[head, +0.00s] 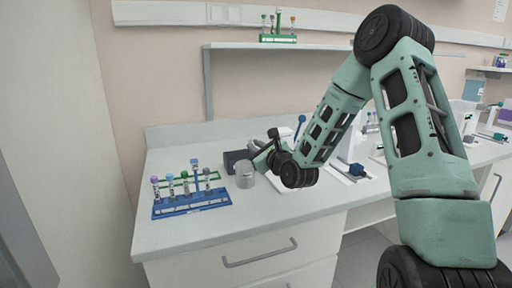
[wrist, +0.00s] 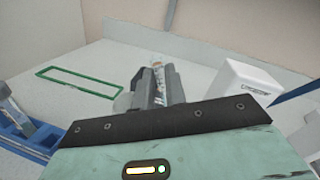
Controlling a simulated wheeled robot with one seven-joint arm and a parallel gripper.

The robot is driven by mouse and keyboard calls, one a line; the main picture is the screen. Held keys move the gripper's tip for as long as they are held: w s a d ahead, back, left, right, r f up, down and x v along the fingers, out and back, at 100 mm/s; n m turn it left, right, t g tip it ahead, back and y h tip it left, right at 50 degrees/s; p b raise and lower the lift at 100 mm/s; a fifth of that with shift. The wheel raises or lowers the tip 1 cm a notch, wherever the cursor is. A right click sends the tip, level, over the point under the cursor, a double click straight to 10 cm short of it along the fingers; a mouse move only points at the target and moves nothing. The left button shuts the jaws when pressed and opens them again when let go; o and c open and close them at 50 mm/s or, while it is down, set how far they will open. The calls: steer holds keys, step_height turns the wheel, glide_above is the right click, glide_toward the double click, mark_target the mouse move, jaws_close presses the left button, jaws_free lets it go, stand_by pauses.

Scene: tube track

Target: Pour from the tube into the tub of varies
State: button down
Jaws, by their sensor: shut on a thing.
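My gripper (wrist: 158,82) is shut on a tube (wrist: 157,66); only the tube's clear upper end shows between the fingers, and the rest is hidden. In the head view my gripper (head: 259,150) is above the bench, close to a grey round tub (head: 245,175), seemingly the tub for pouring. The tub stands upright on the bench; its contents cannot be seen. In the wrist view a grey rounded edge just left of the fingers may be this tub. I cannot tell whether the tube is over it.
A blue rack (head: 192,209) with several capped tubes stands on the left of the bench, with a green rack (head: 170,186) behind it. A dark box (head: 232,157) is behind the tub. A white box (wrist: 246,84) stands right of my gripper. The bench front is clear.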

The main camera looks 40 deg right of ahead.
steer(key=shift+d, duration=0.1)
steer(key=d+m+p, duration=0.1)
steer(key=m+p, duration=0.1)
steer(key=d+m+p, duration=0.1)
steer(key=m+p, duration=0.1)
steer(key=m, duration=0.1)
steer(key=shift+s+d, duration=0.1)
steer(key=shift+d, duration=0.3)
steer(key=shift+s, duration=0.1)
